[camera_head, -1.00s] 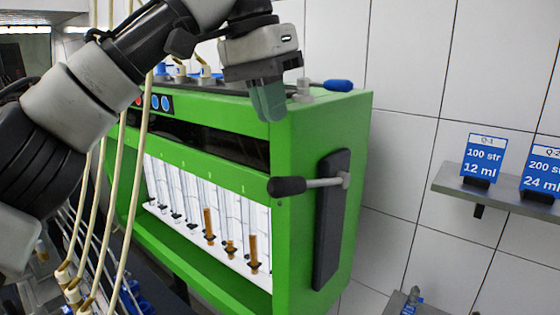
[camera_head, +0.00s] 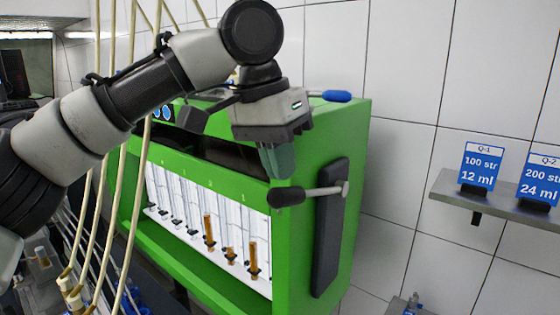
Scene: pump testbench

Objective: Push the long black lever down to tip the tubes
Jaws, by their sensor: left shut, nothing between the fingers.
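The lever (camera_head: 312,193) is on the right side of the green test bench (camera_head: 353,130). It has a black knob (camera_head: 286,197) pointing left and a metal rod, and its pivot end sits on a long dark vertical plate (camera_head: 330,235). My left gripper (camera_head: 280,162) is shut and empty, pointing down just above the knob. A small gap seems to lie between its fingertips and the knob; whether they touch is hard to tell. The glass tubes (camera_head: 228,228) stand upright in the bench's white-backed window, some with amber liquid. My right gripper is not in view.
Pale hoses (camera_head: 98,200) hang at the left, in front of the bench. A blue-handled tool (camera_head: 337,96) lies on the bench top. Blue signs (camera_head: 481,166) stand on a grey wall shelf (camera_head: 462,190) at the right. The space between bench and shelf looks free.

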